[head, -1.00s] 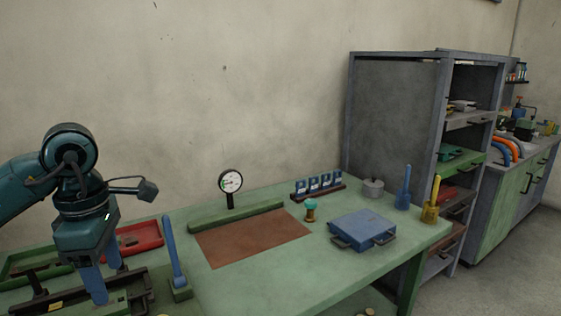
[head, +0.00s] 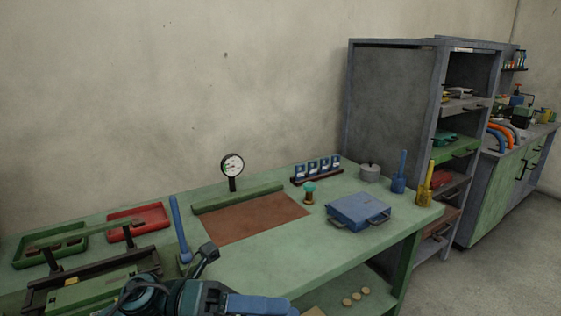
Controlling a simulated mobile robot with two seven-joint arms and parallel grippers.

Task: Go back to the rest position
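My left gripper (head: 262,305) is at the bottom edge of the head view, in front of the green workbench (head: 330,255). Its blue finger part points right and is partly cut off by the frame, so I cannot tell whether it is open or shut. Nothing shows at its visible end. My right gripper is out of view.
The bench holds a black frame with a green block (head: 90,292), a green tray (head: 25,262), a red tray (head: 155,216), a blue-handled tool (head: 178,228), a dial gauge (head: 232,167) and a blue case (head: 358,212). A grey shelf (head: 390,110) stands right.

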